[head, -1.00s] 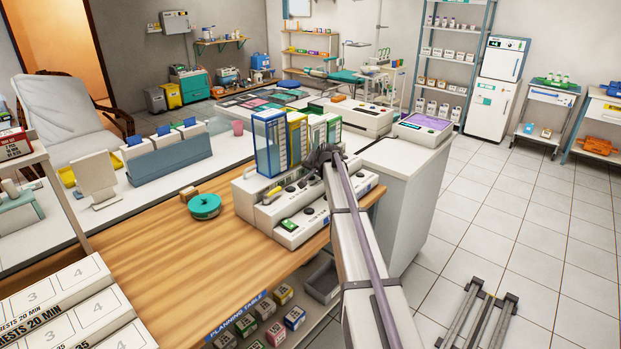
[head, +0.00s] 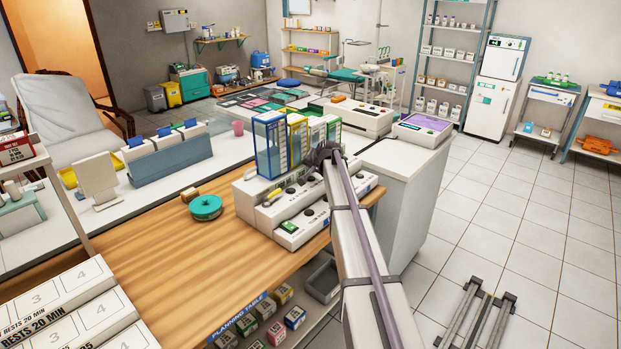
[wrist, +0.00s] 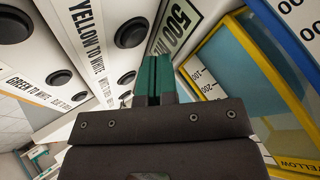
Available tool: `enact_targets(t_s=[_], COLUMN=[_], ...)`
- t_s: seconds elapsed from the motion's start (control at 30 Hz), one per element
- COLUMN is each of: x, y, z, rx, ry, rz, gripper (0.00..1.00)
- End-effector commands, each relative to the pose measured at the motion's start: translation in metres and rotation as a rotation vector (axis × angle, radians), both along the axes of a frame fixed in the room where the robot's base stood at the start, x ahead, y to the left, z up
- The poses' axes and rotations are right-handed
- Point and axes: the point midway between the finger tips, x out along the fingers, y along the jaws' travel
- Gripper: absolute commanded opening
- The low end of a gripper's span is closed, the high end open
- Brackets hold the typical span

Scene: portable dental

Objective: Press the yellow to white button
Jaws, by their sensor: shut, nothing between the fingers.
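A white panel unit (head: 287,232) with black round buttons stands on the wooden table. In the wrist view, a label reading YELLOW TO WHITE (wrist: 88,38) runs between a black button (wrist: 14,25) at the far left and another black button (wrist: 131,32) near the top middle. I cannot tell which button this label belongs to. A GREEN TO WHITE label (wrist: 38,90) lies lower left, near another black button (wrist: 59,79). My gripper (wrist: 153,68) is shut and empty, its teal fingertips over the panel, right of the YELLOW TO WHITE label. In the head view my gripper (head: 318,156) is small and dark.
Tall blue-framed (head: 269,145), yellow and green holders stand at the back of the unit. A yellow-framed holder (wrist: 228,60) is close to the right of my gripper. A teal round item (head: 205,207) sits on the table to the left, where much of the wood is clear.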

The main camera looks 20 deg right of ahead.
Motion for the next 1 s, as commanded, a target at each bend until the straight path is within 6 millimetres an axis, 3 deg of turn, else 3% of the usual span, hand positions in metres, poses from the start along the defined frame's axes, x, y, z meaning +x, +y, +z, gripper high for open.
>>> enact_targets(t_s=[0.47, 1.0], x=[0.0, 0.0], y=[0.0, 0.0], z=[0.05, 0.049], rx=[0.0, 0.0], ry=[0.0, 0.0], rz=[0.0, 0.0], gripper=[0.0, 0.0])
